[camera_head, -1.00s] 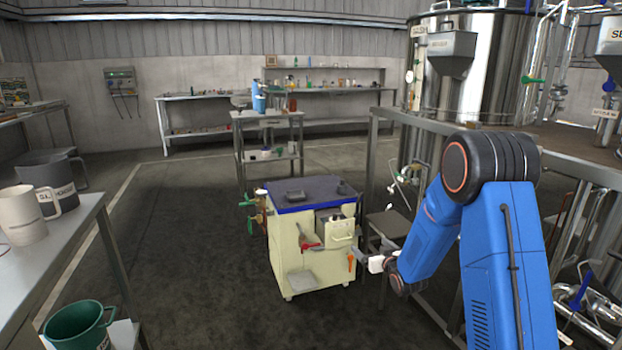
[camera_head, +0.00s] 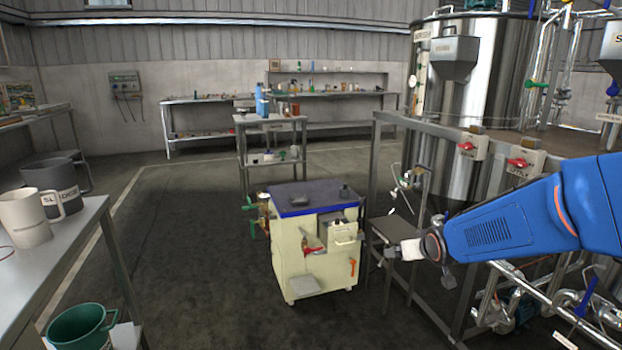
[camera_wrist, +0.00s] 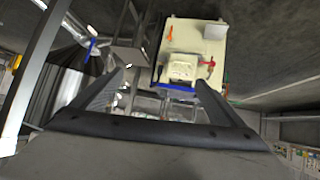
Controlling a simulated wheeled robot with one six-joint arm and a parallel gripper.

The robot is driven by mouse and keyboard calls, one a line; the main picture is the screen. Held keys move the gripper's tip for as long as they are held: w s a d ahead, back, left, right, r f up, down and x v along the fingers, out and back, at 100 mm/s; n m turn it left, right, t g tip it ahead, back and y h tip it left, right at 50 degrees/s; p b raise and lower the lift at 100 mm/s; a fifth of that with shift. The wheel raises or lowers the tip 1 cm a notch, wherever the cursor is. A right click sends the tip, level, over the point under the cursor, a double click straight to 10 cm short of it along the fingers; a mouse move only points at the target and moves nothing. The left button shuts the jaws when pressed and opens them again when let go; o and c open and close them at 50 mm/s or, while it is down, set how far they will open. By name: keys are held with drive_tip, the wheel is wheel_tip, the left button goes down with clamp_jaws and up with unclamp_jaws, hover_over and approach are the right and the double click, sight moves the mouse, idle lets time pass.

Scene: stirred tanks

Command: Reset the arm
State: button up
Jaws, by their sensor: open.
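My blue arm reaches in from the right in the head view, and its end, my gripper (camera_head: 388,250), hangs in front of the small metal stand right of the cream cart. In the wrist view my gripper (camera_wrist: 160,90) shows two dark fingers spread wide apart with nothing between them touching. The cream cart (camera_head: 318,262) with a dark blue top stands apart from the gripper, to its left. The cart also shows in the wrist view (camera_wrist: 190,45), beyond the fingers.
The floor between the table and cart is clear.

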drive_tip(key=s+r+m+g, duration=0.1)
drive_tip(key=s+g, duration=0.4)
drive_tip(key=s, duration=3.1)
drive_tip(key=shift+s+r+g, duration=0.3)
drive_tip(key=shift+s+r, duration=0.1)
drive_tip(key=shift+r, duration=0.1)
